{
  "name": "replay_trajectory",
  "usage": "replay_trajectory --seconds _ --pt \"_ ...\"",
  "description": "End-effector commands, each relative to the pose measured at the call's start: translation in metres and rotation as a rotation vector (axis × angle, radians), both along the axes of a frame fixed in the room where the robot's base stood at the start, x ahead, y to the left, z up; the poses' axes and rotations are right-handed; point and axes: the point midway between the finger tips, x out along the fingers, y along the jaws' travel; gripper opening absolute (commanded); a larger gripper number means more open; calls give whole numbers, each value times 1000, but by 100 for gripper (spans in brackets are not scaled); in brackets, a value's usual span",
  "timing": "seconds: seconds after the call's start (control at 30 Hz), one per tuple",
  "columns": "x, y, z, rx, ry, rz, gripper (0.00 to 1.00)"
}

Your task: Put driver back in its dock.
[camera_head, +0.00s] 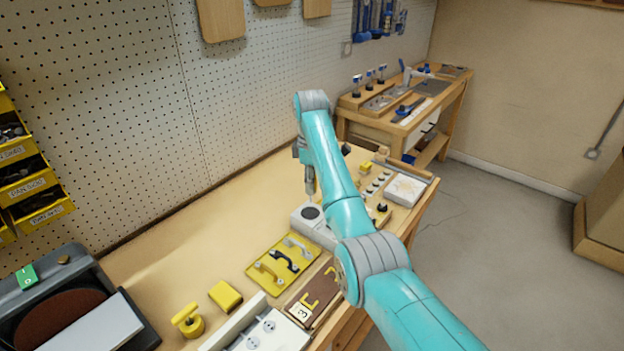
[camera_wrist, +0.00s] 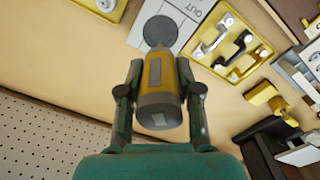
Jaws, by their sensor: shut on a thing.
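The driver (camera_wrist: 158,75), a yellow and grey body with a dark grey end, is held between the two fingers of my gripper (camera_wrist: 160,68) in the wrist view. In the head view my gripper (camera_head: 302,150) is partly behind my arm, with the driver (camera_head: 310,182) hanging below it. A pale block with a dark round top spot, seemingly the dock (camera_head: 303,222), stands on the bench below. It also shows in the wrist view (camera_wrist: 188,22), where the dark disc appears just beyond the driver. I cannot tell whether the driver touches it.
A yellow tray of handles (camera_head: 262,270) lies in front of the dock. A yellow block (camera_head: 225,295) and a yellow knob (camera_head: 187,321) stand nearer. A white box (camera_head: 405,190) is at the right. The bench (camera_head: 205,235) is bare toward the pegboard.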

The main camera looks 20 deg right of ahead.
Motion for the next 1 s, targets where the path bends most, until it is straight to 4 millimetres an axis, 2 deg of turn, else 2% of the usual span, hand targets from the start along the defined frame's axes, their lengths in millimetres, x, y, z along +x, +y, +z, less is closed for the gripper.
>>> replay_trajectory --seconds 0.6,1.0 --pt "0 0 -47 0 1 0 4" --pt "0 0 -52 0 -1 0 4"
